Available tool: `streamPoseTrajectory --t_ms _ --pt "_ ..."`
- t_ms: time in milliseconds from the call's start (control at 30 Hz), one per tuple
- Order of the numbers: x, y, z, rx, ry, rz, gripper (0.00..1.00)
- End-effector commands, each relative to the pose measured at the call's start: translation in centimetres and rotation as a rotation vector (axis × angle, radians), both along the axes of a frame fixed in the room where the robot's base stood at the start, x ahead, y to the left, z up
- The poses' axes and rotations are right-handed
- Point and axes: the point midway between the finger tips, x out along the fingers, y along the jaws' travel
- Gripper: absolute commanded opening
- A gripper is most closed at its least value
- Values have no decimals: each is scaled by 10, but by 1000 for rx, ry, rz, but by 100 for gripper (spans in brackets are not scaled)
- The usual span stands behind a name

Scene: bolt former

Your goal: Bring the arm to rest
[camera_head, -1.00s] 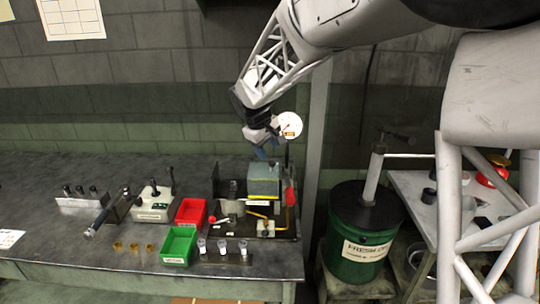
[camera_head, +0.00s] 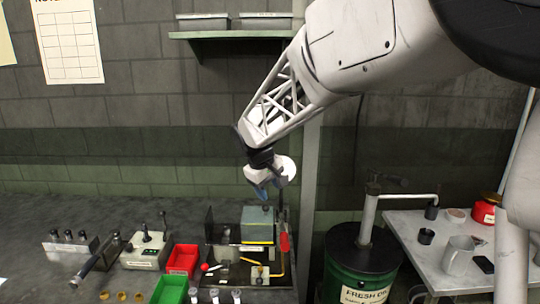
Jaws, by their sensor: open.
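My gripper (camera_head: 262,190) hangs from the white lattice arm in the middle of the view. It points down, above the bolt former (camera_head: 258,226) on the bench, and appears apart from it. I see nothing held in it, though its fingertips are small and partly unclear at this distance. The bolt former has a grey-green block, a red handle (camera_head: 284,242) on its right side and a yellow pipe below.
A red bin (camera_head: 183,260), a green bin (camera_head: 170,290) and a control box (camera_head: 146,250) stand left of the machine. A green oil drum (camera_head: 360,268) and a side table (camera_head: 410,222) stand right. A shelf (camera_head: 235,34) hangs on the wall behind.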

Motion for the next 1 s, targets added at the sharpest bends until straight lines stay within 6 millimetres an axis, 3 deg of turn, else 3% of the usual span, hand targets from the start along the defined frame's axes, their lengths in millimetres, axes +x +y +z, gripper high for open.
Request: streamPoseTrajectory --t_ms 500,1000 --pt "-119 -92 29 111 -26 -221 52" --pt "-245 -155 25 221 -55 -439 52"
